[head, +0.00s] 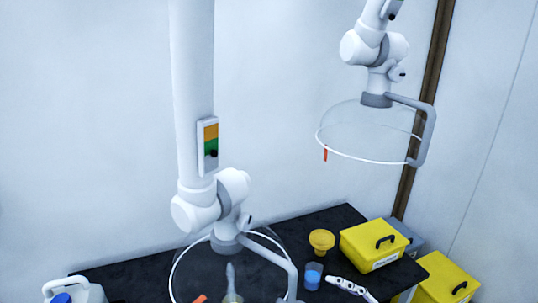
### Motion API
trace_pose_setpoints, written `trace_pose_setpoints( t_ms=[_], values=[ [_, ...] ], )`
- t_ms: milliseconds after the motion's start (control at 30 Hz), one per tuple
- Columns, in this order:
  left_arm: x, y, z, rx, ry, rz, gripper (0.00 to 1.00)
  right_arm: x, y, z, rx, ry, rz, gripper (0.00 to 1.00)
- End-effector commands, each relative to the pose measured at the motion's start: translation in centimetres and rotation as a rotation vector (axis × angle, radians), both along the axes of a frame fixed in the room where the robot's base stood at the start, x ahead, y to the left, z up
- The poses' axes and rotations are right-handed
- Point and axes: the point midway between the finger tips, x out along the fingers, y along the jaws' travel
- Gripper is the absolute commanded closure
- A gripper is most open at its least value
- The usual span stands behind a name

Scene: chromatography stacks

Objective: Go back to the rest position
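My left gripper is not in view. A white jointed piece with dark spots (350,288) enters at the bottom edge, right of centre, in the head view. It looks like part of my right gripper, just right of a blue cup (313,276). Its fingertips cannot be made out, so whether it is open or holds anything cannot be told.
Two white extraction arms hang clear hoods, one low over the black table (165,275), one higher right (366,130). The table holds a yellow funnel-shaped cup (321,241), a yellow box (372,246) and a white jug (75,289). Another yellow box (447,280) stands right.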

Motion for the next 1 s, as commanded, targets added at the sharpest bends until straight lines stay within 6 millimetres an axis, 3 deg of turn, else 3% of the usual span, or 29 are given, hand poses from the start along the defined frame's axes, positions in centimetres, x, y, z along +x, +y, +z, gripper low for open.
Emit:
trace_pose_setpoints(
  t_ms=[367,500,600,800,1000],
  values=[
    [0.0,0.0,-0.7,0.0,0.0,0.0,0.39,-1.7,1.7,-9.3,-0.588,-0.026,0.141,0.39],
    [0.0,0.0,-1.2,0.0,0.0,0.0,0.39,-3.1,0.6,-13.6,-0.996,-0.112,0.295,0.39],
    [0.0,0.0,-1.5,0.0,0.0,0.0,0.39,-3.8,-1.3,-15.6,-1.329,-0.218,0.446,0.39],
    [0.0,0.0,-1.9,0.0,0.0,0.0,0.39,-3.8,-4.4,-16.0,-1.774,-0.404,0.678,0.39],
    [0.0,0.0,-1.9,0.0,0.0,0.0,0.39,-3.5,-5.3,-15.5,-1.903,-0.463,0.749,0.39]
  ],
)
